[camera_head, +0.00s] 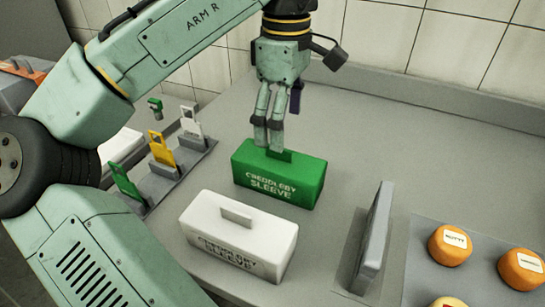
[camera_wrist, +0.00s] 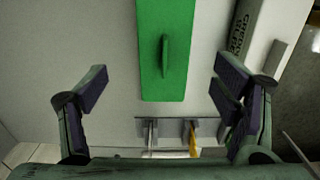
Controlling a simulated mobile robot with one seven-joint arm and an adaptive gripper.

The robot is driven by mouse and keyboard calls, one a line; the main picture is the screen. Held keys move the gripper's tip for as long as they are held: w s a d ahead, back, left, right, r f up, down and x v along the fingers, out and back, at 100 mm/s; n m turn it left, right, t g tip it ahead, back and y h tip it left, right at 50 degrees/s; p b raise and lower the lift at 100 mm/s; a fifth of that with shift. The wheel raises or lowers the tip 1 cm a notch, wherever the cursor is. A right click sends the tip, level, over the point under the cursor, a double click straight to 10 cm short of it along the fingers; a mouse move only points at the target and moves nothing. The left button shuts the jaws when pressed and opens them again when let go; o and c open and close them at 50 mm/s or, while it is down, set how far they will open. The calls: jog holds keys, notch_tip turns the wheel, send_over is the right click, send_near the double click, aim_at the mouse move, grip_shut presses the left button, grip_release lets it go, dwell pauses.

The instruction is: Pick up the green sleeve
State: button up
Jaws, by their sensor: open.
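The green sleeve (camera_head: 272,187) is a long green box with lettering on its front and a small upright green tab on top. It stands on the grey counter in the head view. In the wrist view its green top (camera_wrist: 152,25) and thin tab show between my two spread fingers, upper middle. My gripper (camera_head: 268,136) points down just above the sleeve, near its tab. In the wrist view my gripper (camera_wrist: 160,90) is open with nothing between the pads. Whether a finger touches the sleeve cannot be told.
A white sleeve (camera_head: 230,240) stands in front of the green one. A grey upright plate (camera_head: 376,240) is to the right, then orange cheese wheels (camera_head: 450,243) on a mat. Green, yellow and white tags (camera_head: 162,150) stand in a rack at left. The counter behind is clear.

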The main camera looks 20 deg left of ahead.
aim_at(278, 159)
notch_tip(278, 159, down, 4)
jog(key=shift+s+f, duration=0.1)
jog(key=shift+f, duration=0.1)
jog(key=f, duration=0.1)
jog(key=f+p, duration=0.1)
jog(key=f, duration=0.2)
jog(key=shift+s+a+f, duration=0.1)
jog(key=shift+s+a, duration=0.15)
jog(key=shift+f, duration=0.55)
jog(key=shift+c, duration=0.6)
jog(key=c, duration=1)
jog(key=shift+r+p, duration=0.15)
jog(key=shift+p, duration=0.2)
